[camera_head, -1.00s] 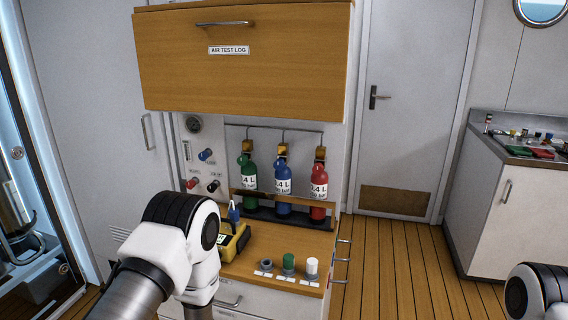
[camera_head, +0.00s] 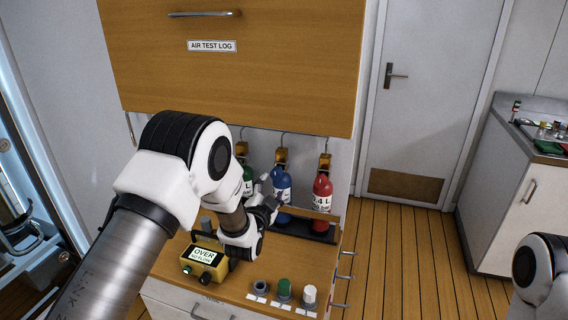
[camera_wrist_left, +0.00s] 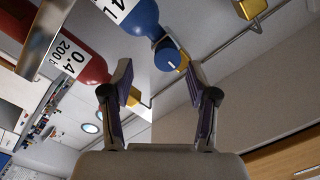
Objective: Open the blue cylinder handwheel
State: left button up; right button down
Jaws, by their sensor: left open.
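The blue cylinder (camera_head: 283,178) stands upright in the rack between the green cylinder (camera_head: 249,180) and the red cylinder (camera_head: 322,192). My left gripper (camera_head: 270,194) is in front of the blue cylinder and covers part of it. In the left wrist view the picture is turned over, and the blue cylinder (camera_wrist_left: 138,14) runs to a round blue handwheel (camera_wrist_left: 169,58) with a white mark. The open, empty left fingers (camera_wrist_left: 161,84) are on either side below the handwheel in that picture, apart from it. My right gripper is out of view.
A wooden cabinet (camera_head: 235,75) overhangs the rack. The floor (camera_head: 400,255) to the right is clear.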

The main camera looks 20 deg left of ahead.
aim_at(276, 174)
pick_arm(q)
jog(key=shift+w+r, duration=0.25)
jog(key=shift+r, duration=0.05)
jog(key=shift+w+r+p, duration=0.4)
jog(key=shift+r+p, duration=0.3)
jog(key=shift+r, duration=0.1)
jog(key=w, duration=0.1)
jog(key=w+f, duration=0.1)
jog(key=w, duration=0.3)
jog(key=shift+a+f+p, duration=0.1)
jog(key=shift+f+p, duration=0.15)
jog(key=shift+p, duration=0.1)
jog(key=shift+s+r, duration=0.25)
jog(key=shift+r, duration=0.05)
jog(key=shift+s+r, duration=0.1)
jog(key=c, duration=0.5)
grip_shut()
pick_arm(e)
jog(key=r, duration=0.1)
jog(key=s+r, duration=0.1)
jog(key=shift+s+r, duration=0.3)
